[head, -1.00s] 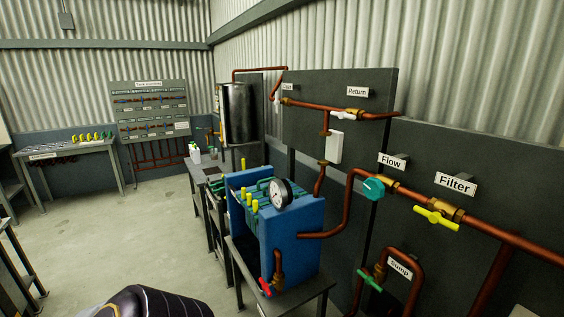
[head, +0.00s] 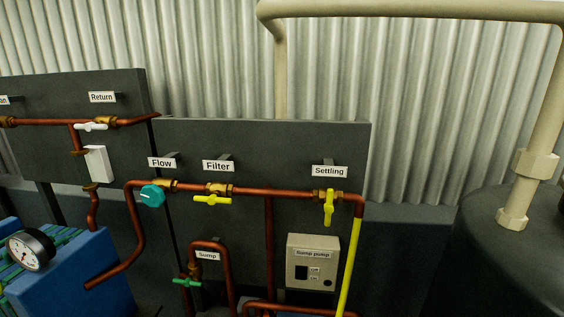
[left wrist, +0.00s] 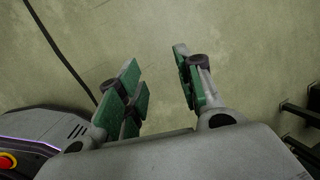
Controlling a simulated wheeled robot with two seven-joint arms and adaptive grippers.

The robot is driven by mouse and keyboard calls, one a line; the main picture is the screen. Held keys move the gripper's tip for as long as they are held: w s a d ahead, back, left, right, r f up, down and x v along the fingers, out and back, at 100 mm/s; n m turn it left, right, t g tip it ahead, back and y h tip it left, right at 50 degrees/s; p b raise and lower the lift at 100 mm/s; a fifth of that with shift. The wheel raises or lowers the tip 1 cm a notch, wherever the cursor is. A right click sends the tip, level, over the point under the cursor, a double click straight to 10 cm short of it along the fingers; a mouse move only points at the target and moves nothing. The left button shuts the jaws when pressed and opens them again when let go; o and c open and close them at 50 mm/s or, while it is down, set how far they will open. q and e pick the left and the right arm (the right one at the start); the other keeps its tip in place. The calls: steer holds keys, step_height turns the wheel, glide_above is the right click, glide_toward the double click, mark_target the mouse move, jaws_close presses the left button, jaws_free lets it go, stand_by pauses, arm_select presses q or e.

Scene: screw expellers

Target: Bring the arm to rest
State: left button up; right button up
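My left gripper (left wrist: 160,90) shows in the left wrist view with its green-padded fingers spread apart. Nothing is between them, and bare floor lies beyond. Neither gripper and neither arm shows in the head view. My right gripper is in no view.
The head view shows a dark panel (head: 240,145) with copper pipes, a teal flow valve (head: 152,195), yellow filter (head: 212,200) and settling (head: 329,207) handles, and a sump pump box (head: 313,262). A blue press (head: 85,275) stands lower left; a dark tank (head: 500,265) stands right.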

arm_select(q)
steer(key=w+d+f+t+h, duration=0.1)
steer(key=w+d+f, duration=0.2)
steer(key=w+d, duration=0.55)
steer(key=w+d+f+t+h, duration=0.15)
steer(key=w+d+f, duration=0.3)
steer(key=d, duration=0.65)
steer(key=w+d, duration=0.3)
steer(key=w, duration=0.4)
steer(key=w+d, duration=0.2)
steer(key=w, duration=0.5)
steer(key=shift+d+r+t+h, duration=0.2)
steer(key=shift+d+t+h, duration=0.15)
steer(key=shift+d, duration=0.05)
steer(key=shift+s, duration=0.1)
